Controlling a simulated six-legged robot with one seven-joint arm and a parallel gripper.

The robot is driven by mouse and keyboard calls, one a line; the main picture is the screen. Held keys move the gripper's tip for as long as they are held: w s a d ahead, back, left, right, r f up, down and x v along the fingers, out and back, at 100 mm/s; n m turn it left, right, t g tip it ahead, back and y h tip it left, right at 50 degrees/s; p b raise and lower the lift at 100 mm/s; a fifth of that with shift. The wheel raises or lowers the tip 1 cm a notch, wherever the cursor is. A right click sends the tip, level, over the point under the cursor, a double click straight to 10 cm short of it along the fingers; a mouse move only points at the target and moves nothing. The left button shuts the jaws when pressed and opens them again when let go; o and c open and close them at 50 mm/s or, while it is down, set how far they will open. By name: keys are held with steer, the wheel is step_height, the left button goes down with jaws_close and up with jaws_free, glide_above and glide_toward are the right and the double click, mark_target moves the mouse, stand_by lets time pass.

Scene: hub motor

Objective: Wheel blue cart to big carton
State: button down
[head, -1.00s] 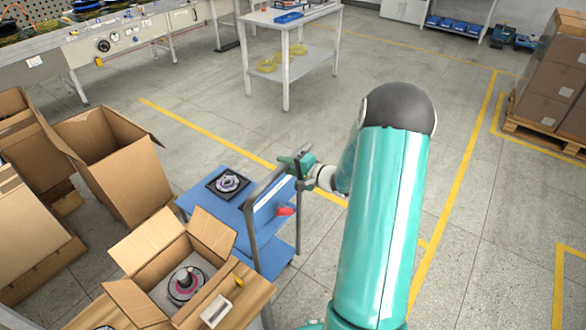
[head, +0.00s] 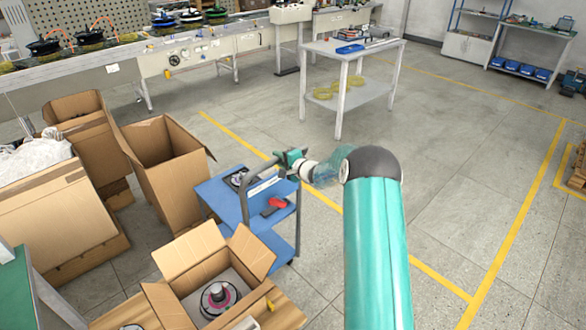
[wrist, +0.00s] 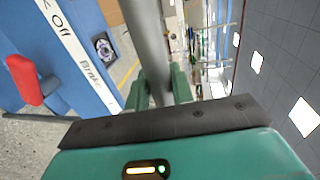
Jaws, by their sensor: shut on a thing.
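The blue cart (head: 217,200) stands left of my arm in the head view, with a grey upright handle frame on its near right side. My gripper (head: 290,158) is at the top of this frame. In the wrist view its green fingers (wrist: 160,88) are shut around the grey handle bar (wrist: 146,35). A dark square with a round part (wrist: 103,47) lies on the cart top. A red lever (head: 277,203) shows by the handle, also in the wrist view (wrist: 24,80). A tall open carton (head: 175,180) stands just left of the cart; the gap at floor level is hidden.
A smaller open carton (head: 185,262) holding a round part sits on a wooden surface in front of the cart. More cartons (head: 50,215) stand at left. A white table (head: 350,55) stands behind. The floor to the right, with yellow lines (head: 510,220), is clear.

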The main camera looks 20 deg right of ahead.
steer(key=shift+r+x, duration=0.2)
steer(key=shift+x, duration=0.8)
steer(key=shift+r+x, duration=0.15)
steer(key=shift+x, duration=0.85)
steer(key=shift+w, duration=0.1)
steer(key=c, duration=1.2)
jaws_free()
steer(key=shift+c, duration=0.2)
steer(key=v, duration=1.4)
steer(key=shift+r, duration=0.1)
